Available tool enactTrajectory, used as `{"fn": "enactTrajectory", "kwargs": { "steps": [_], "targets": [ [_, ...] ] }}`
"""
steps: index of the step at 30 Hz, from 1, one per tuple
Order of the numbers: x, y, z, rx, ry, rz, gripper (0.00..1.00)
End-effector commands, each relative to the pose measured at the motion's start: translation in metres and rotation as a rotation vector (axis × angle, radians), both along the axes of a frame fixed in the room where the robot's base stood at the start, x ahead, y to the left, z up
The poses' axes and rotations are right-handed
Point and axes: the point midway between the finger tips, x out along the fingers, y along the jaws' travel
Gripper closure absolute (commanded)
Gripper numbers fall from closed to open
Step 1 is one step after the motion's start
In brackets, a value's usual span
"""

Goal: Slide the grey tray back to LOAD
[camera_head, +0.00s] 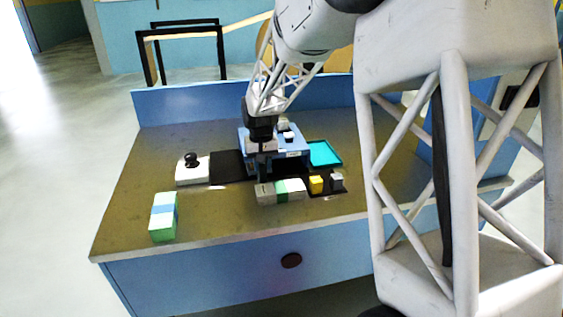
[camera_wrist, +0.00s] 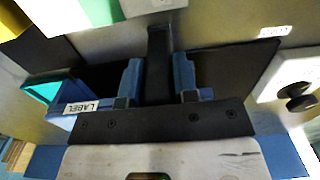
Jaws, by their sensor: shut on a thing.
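My gripper (camera_head: 262,158) is low over the middle of the table, in front of the blue machine (camera_head: 292,152). In the wrist view its two blue fingers (camera_wrist: 158,90) are shut on a dark upright piece (camera_wrist: 159,48), which looks like the grey tray's handle. The tray body is mostly hidden by the fingers and palm. A dark flat strip (camera_head: 228,167) runs left from the gripper to a white block with a black knob (camera_head: 192,170); it also shows in the wrist view (camera_wrist: 235,75). A small white label (camera_wrist: 275,31) lies beside the strip, its text unreadable.
A row of grey (camera_head: 265,194), green, white and yellow blocks stands close in front of the gripper. A cyan tray (camera_head: 324,153) is right of the machine. A green, white and blue block (camera_head: 163,218) stands front left.

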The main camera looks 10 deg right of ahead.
Motion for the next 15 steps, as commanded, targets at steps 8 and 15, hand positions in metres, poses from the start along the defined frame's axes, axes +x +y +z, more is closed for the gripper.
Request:
{"fn": "enactTrajectory", "kwargs": {
  "steps": [8, 15],
  "targets": [
    [0.000, 0.069, 0.000, 0.000, -0.001, 0.004, 1.00],
    [0.000, 0.108, 0.000, 0.000, -0.001, 0.002, 1.00]
  ]
}}
